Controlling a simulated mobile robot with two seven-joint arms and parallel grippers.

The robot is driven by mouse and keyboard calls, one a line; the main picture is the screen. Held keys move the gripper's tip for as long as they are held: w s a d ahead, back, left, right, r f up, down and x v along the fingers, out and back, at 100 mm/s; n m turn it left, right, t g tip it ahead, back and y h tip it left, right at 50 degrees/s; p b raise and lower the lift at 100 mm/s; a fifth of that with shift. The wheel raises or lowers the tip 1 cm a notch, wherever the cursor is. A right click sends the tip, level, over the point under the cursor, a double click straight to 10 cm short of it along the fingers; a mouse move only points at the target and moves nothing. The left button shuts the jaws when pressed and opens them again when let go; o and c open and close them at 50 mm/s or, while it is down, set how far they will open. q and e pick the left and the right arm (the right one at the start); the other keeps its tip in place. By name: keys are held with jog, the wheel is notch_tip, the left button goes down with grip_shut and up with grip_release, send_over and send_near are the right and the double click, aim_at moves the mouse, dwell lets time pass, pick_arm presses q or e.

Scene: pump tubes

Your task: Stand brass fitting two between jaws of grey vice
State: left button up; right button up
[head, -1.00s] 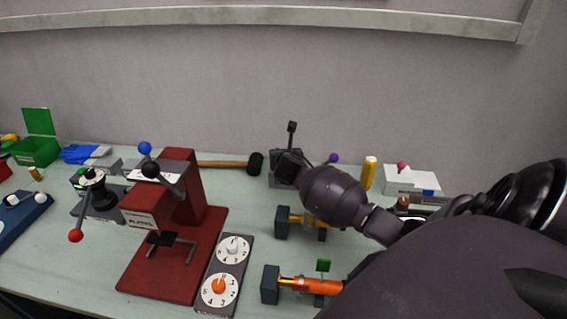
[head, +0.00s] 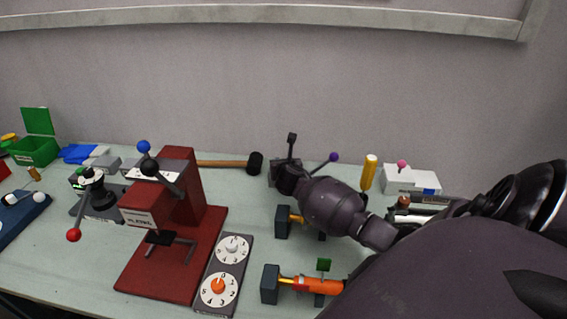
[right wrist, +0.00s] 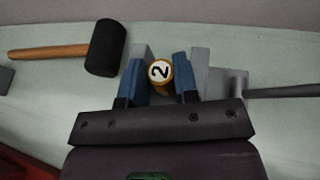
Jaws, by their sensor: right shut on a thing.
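The brass fitting marked 2 (right wrist: 159,72) shows end-on in the right wrist view. The blue fingertips of my right gripper (right wrist: 158,80) are shut on it from both sides. The grey vice (right wrist: 203,62) shows as grey blocks left and right of the fingers, with a dark handle bar (right wrist: 285,90) to the right. The fitting appears to lie between the two blocks; whether it touches the vice floor is hidden. In the head view the vice (head: 275,176) is partly covered by my right gripper, which hides the fitting. My left gripper is out of view.
A black-headed mallet (head: 255,163) lies left of the vice. A yellow upright handle (head: 369,172) and a white box (head: 405,180) stand to its right. The red press (head: 205,245) and dial panel (head: 226,270) are at front left. An orange tube assembly (head: 318,285) is in front.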

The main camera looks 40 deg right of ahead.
jog(key=o, duration=0.9)
jog(key=shift+r, duration=0.55)
jog(key=shift+o, duration=0.5)
jog(key=p+v, duration=0.1)
jog(key=v, duration=0.9)
jog(key=shift+r+p, duration=0.2)
jog(key=shift+p, duration=0.1)
jog(key=shift+v, duration=0.9)
jog(key=shift+a+f, duration=0.1)
jog(key=shift+f, duration=0.05)
